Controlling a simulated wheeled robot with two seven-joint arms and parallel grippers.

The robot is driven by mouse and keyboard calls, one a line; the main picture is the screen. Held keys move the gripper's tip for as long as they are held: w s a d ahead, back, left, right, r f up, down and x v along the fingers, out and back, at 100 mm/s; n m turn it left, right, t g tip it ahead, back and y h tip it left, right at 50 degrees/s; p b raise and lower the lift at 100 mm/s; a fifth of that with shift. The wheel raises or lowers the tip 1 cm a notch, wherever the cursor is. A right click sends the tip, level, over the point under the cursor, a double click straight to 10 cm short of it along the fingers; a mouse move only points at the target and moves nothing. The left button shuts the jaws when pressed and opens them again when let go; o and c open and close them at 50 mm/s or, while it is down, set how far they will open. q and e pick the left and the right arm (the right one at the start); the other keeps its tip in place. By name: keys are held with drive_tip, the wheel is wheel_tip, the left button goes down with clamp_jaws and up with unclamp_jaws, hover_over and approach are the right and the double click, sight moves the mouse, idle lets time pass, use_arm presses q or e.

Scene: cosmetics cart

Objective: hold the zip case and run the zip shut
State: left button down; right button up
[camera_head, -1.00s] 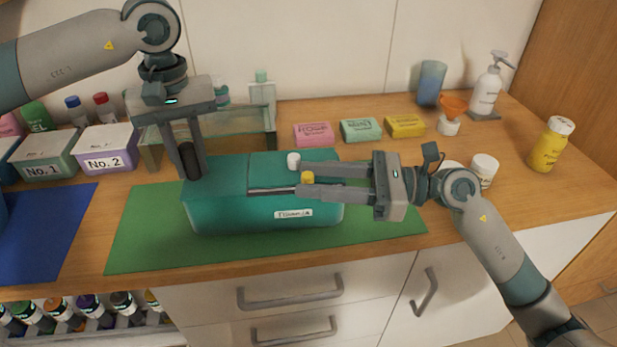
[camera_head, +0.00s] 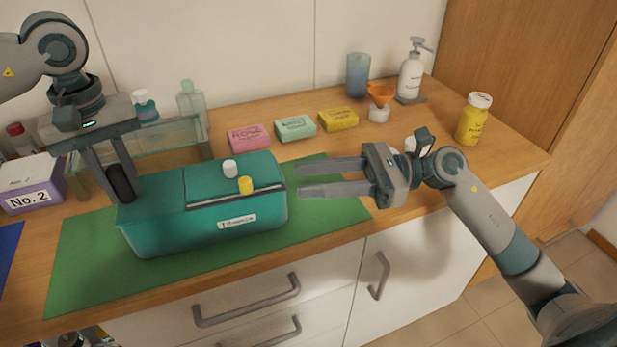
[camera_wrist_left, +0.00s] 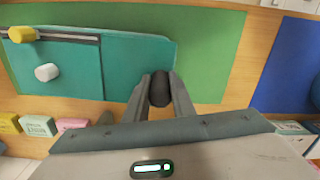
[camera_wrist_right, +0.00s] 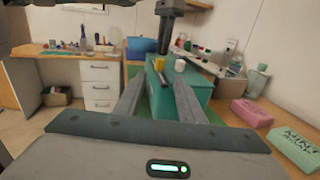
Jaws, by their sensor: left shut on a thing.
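The teal zip case (camera_head: 165,232) lies on a green mat (camera_head: 75,265), with a dark zip track (camera_head: 215,202) along its top. A yellow knob (camera_head: 245,185) stands at the track and a white knob (camera_head: 230,169) stands behind it on the lid. My left gripper (camera_head: 122,192) is shut on the black grip (camera_wrist_left: 160,90) at the case's left end. My right gripper (camera_head: 302,178) is open and empty, just right of the case, its fingers pointing left at it. The right wrist view shows the case (camera_wrist_right: 200,93) ahead, beyond the open fingers.
Pink (camera_head: 249,138), mint (camera_head: 295,128) and yellow (camera_head: 338,119) soap boxes stand behind the case. A glass shelf (camera_head: 150,150) is behind its left end. A yellow jar (camera_head: 473,118) and a pump bottle (camera_head: 411,75) stand back right.

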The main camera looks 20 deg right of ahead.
drive_tip(key=shift+w, duration=0.1)
clamp_jaws()
drive_tip(key=w+d+r+n+g+h, duration=0.3)
drive_tip(key=w+d+n+g, duration=0.1)
drive_tip(key=w+d+g, duration=0.1)
drive_tip(key=shift+w+d+r+n+g, duration=0.2)
drive_tip(key=shift+d+r+n+g, duration=0.15)
drive_tip(key=shift+d+g, duration=0.5)
